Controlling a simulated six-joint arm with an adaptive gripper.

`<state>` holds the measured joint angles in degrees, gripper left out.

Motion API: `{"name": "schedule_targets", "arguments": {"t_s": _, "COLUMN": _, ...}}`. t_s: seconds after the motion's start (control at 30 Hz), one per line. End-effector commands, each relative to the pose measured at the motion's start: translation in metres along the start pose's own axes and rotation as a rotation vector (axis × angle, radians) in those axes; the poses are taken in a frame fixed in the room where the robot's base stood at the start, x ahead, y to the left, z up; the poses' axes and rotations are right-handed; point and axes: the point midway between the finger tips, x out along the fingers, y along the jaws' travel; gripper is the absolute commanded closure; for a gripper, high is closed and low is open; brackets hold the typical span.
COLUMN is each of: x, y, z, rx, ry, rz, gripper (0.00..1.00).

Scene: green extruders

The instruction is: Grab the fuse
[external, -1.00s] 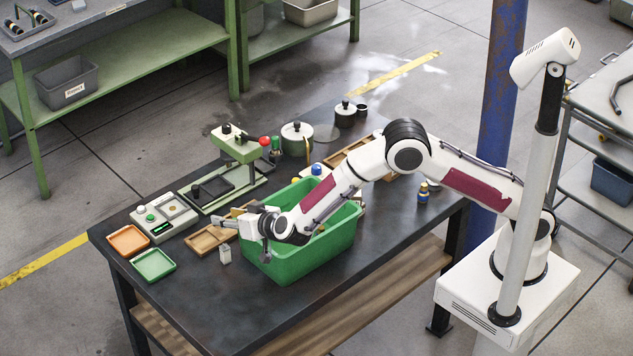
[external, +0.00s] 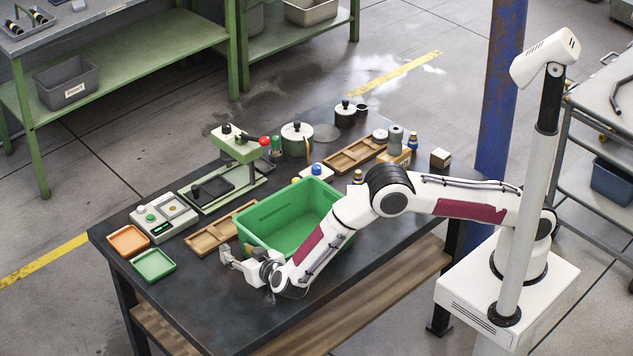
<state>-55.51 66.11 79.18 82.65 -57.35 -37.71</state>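My gripper (external: 226,256) is low over the dark table, in front of the green bin and close to its near left corner. Its fingers point left and are small in this view. I cannot tell whether they are open or shut. The fuse cannot be made out clearly. A small pale piece stood on the table at this spot earlier, and the gripper now covers that spot. Whether the piece is between the fingers is hidden.
A large green bin (external: 247,232) stands just behind my gripper. A wooden tray (external: 204,243) lies to its left. Green (external: 153,265) and orange (external: 128,240) trays lie at the left edge, near a control box (external: 164,216). A green press (external: 238,146) stands behind. The table's front is clear.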

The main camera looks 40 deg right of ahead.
Motion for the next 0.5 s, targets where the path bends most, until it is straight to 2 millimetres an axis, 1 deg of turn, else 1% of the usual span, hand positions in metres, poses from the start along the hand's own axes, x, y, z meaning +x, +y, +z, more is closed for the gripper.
{"name": "schedule_targets", "arguments": {"t_s": 0.23, "x": 0.003, "y": 0.0, "z": 0.0, "rx": 0.0, "ry": -0.001, "rz": 0.0, "gripper": 0.63}}
{"name": "schedule_targets", "arguments": {"t_s": 0.5, "x": 0.022, "y": 0.0, "z": 0.0, "rx": 0.002, "ry": 0.0, "rz": 0.001, "gripper": 0.63}}
